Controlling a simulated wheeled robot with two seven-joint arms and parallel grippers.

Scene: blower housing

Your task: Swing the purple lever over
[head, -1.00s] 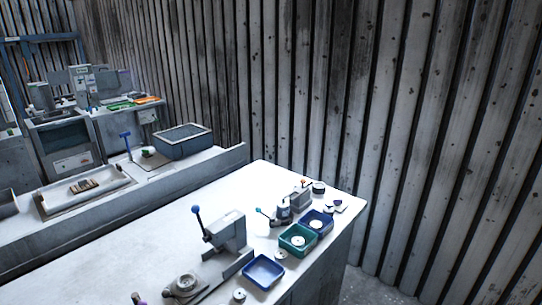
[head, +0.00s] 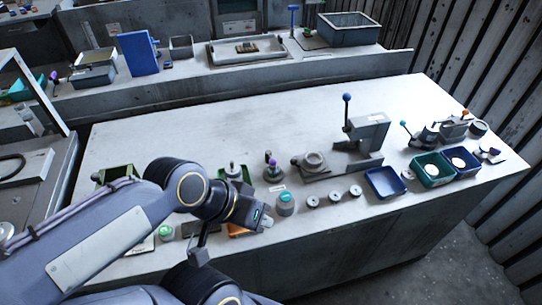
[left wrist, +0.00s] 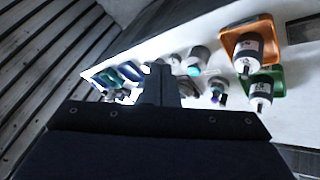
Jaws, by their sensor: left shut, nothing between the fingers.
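A lever with a dark purple knob (head: 271,161) stands on a small round grey base near the middle of the bench. A purple-topped part (left wrist: 216,97), which looks like the same one, shows in the left wrist view right of my fingers. My left gripper (head: 257,214) is in front of and a little left of that lever, apart from it. Its shut fingers (left wrist: 160,84) show in the left wrist view with nothing between them. My right gripper is not in view.
A grey fixture with a blue-knobbed lever (head: 347,98) stands to the right. Blue tray (head: 385,182), green tray (head: 432,169) and small round parts line the front edge. A teal-topped cylinder (head: 286,204) sits close to my gripper. The bench's back half is clear.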

